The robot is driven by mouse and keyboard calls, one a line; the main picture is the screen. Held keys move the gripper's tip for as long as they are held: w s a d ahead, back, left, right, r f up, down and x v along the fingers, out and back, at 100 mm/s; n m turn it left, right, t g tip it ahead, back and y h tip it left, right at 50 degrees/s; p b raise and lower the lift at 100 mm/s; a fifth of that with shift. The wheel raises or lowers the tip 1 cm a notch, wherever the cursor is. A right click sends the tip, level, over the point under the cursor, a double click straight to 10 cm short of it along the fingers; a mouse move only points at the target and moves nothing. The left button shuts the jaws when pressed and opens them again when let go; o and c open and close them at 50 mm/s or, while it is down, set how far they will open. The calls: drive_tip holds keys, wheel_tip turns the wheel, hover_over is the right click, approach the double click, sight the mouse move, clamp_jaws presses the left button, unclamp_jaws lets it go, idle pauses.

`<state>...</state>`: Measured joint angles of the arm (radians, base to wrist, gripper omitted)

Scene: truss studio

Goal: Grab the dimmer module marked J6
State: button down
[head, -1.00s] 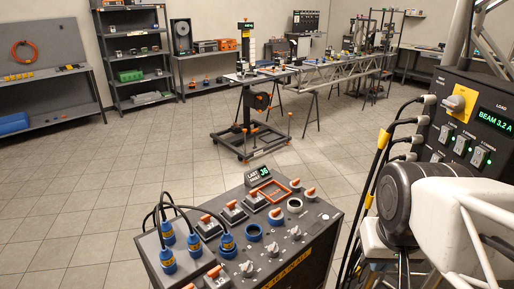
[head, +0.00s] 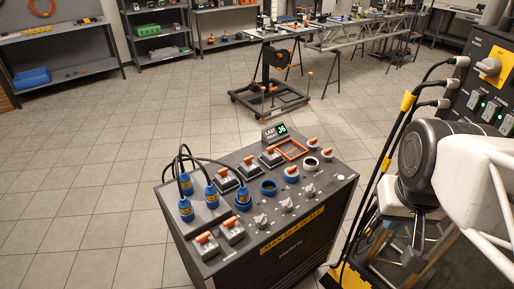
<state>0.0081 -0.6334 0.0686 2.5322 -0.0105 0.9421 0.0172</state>
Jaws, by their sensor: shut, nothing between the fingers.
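A slanted dark console (head: 275,240) stands in the lower middle of the head view. Several grey modules with orange handles sit on it. Three form a row at the back: left (head: 225,180), middle (head: 249,168) and right (head: 272,157). Two more sit at the front left, one (head: 206,245) left of the other (head: 232,230). Their marks are too small to read, so I cannot tell which is J6. My arm is at the right; I cannot make out my gripper's fingers.
Blue plugs (head: 211,196) with black cables rise from the console's left. An orange frame (head: 292,150), knobs (head: 286,204) and round sockets (head: 268,187) fill its right. A power panel (head: 488,85) with cables stands right. Open tiled floor (head: 100,180) lies left.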

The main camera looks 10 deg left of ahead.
drive_tip(key=c, duration=1.8)
unclamp_jaws()
drive_tip(key=shift+c, duration=0.2)
drive_tip(key=o, duration=1.7)
drive_tip(key=w+a+f+m+t+y, duration=0.1)
drive_tip(key=w+a+f+m+y, duration=0.2)
drive_tip(key=w+a, duration=0.45)
drive_tip(key=w+a+f+m+y, duration=0.2)
drive_tip(key=w+a+m+y, duration=0.25)
drive_tip(key=w+a, duration=0.3)
drive_tip(key=w+a+f+m+t+y, duration=0.1)
drive_tip(key=w+a+f+m+y, duration=0.2)
drive_tip(key=w+a, duration=0.45)
drive_tip(key=w+a+f+m+t, duration=0.2)
drive_tip(key=w+a+f+m, duration=0.2)
drive_tip(key=w+f+m, duration=0.5)
drive_tip(key=m+t, duration=0.3)
drive_tip(key=m, duration=0.4)
approach(249, 163)
drive_tip(key=shift+w+a+f+h, duration=0.2)
drive_tip(key=shift+w+a, duration=0.35)
drive_tip(key=shift+a, duration=0.05)
drive_tip(key=shift+w+a+f+h, duration=0.15)
drive_tip(key=shift+w+a+f, duration=0.05)
drive_tip(key=shift+w+a, duration=0.35)
drive_tip(key=shift+x, duration=1.25)
